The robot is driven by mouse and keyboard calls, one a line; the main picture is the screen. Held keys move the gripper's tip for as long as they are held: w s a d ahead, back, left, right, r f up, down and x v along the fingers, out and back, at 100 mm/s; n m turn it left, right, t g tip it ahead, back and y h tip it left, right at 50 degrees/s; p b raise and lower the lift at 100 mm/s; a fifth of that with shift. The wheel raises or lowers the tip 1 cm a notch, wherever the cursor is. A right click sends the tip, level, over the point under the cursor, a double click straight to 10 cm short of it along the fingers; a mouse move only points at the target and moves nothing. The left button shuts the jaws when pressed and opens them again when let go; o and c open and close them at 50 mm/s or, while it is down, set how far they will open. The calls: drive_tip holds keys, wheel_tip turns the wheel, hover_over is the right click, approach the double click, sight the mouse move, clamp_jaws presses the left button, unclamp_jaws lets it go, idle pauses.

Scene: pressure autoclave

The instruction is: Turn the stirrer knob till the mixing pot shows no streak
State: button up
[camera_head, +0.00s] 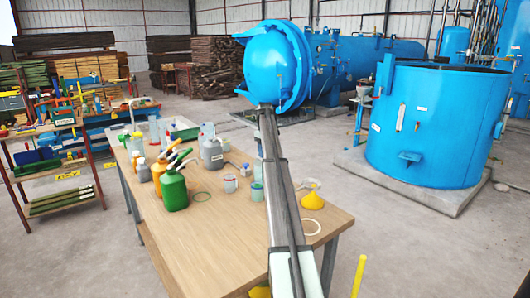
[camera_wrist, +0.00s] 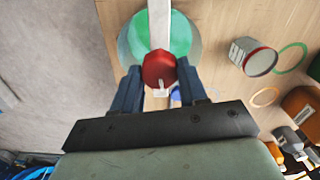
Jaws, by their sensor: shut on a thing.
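The stirrer knob (camera_wrist: 158,68) is red with a small white mark and shows in the middle of the wrist view. My gripper (camera_wrist: 160,84) has one dark finger on each side of the knob and is shut on it. Behind the knob is the round mixing pot (camera_wrist: 192,52), with a pale bar (camera_wrist: 159,22) across its top. The contents look green; the bar and knob hide part of them, and I cannot make out a streak. In the head view my arm hides the gripper and the knob.
A red-rimmed clear cup (camera_wrist: 261,61) and a green ring (camera_wrist: 291,58) lie to the pot's right in the wrist view. In the head view, bottles (camera_head: 173,188) crowd the table's left part. The table's front (camera_head: 200,250) is clear.

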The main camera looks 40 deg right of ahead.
drive_tip(key=n, duration=1.3)
drive_tip(key=shift+s, duration=0.1)
idle(0.4)
drive_tip(key=o, duration=1.1)
drive_tip(key=shift+c, duration=0.2)
drive_tip(key=shift+r, duration=0.15)
wheel_tip(320, 180, up, 14)
drive_tip(key=shift+f, duration=0.2)
